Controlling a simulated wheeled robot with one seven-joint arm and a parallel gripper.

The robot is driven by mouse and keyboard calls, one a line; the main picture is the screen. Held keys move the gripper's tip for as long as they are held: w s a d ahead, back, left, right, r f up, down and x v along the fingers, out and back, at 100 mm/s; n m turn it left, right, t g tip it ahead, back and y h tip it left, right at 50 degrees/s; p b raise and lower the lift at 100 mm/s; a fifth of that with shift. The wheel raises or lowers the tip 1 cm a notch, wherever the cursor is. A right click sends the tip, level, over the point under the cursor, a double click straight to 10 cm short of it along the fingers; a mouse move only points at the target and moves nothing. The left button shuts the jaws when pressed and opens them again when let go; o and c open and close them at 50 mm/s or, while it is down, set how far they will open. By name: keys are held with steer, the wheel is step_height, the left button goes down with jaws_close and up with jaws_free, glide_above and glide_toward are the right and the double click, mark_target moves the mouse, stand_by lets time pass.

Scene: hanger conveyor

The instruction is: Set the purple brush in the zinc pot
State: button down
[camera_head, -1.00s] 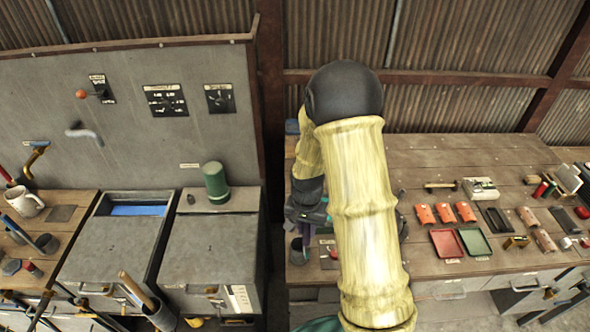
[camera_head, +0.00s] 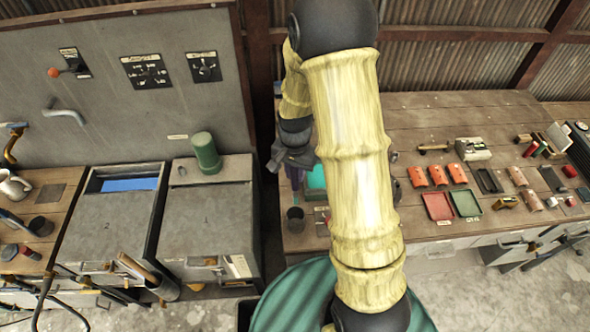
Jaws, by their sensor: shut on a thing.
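My gripper (camera_head: 294,166) is over the left end of the right-hand wooden bench, partly hidden by my yellow arm. It is shut on the purple brush (camera_head: 294,179), of which only a small purple part shows below the dark fingers. A small dark grey pot (camera_head: 295,220) stands on the bench just below the brush in the picture; it looks like the zinc pot. The brush appears apart from the pot, with a gap between them. How far above the bench the brush is, I cannot tell.
A teal patch (camera_head: 316,178) shows beside my gripper, partly covered by my arm. Red tray (camera_head: 438,206) and green tray (camera_head: 465,203) lie right of my arm. A green canister (camera_head: 206,153) stands on the grey cabinet at left, across a gap from the bench.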

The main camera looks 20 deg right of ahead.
mark_target(295, 202)
steer(key=shift+f+b, duration=5.3)
steer(key=shift+f, duration=2.65)
steer(key=c, duration=1.2)
jaws_free()
steer(key=shift+o, duration=0.2)
steer(key=shift+r, duration=0.1)
